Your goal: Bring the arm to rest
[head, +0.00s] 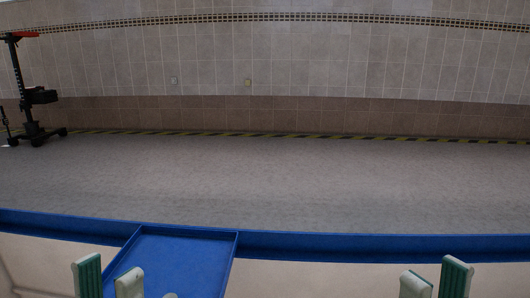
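My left gripper (108,273) shows at the bottom left edge, with two pale fingers standing apart and a green pad visible on one. It looks open and empty, over the blue tray's left side. My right gripper (436,275) shows at the bottom right edge, its two fingers also apart with a green pad visible. It looks open and empty. My arms behind the fingers are mostly out of the picture. A black wheeled stand (38,95) with a red top piece, possibly the jack, stands on the floor at the far left.
A blue tray (185,262) lies at the bottom, left of centre. A long blue rim (370,247) runs across the front, with pale surface on the near side. Beyond it the grey floor (280,185) is clear up to a striped line and the tiled wall (310,65).

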